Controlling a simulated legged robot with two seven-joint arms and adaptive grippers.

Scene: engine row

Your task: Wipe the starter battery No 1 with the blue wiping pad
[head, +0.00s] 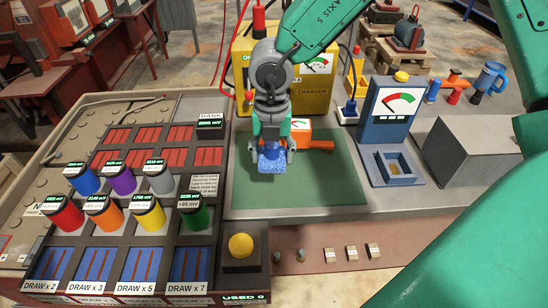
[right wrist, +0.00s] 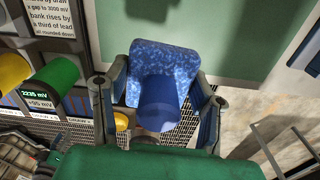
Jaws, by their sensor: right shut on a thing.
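The blue wiping pad (head: 272,161) is a speckled blue block with a plain blue round grip. My right gripper (head: 272,130) is shut on it and holds it over the green mat (head: 325,185). In the right wrist view the pad (right wrist: 165,60) sits between the two fingers, with its blue grip toward me. Several coloured cylinders with mV readouts stand on the rack at left, among them a red one (head: 64,215), a blue one (head: 82,179) and a green one (head: 193,212). I cannot read which thing is starter battery No 1. My left gripper is not in view.
An orange tool (head: 318,144) lies on the mat just behind the pad. A yellow charger (head: 310,90) stands at the back, a blue meter stand (head: 390,115) and grey box (head: 470,150) at right. A yellow button (head: 240,246) is in front. The mat's front is clear.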

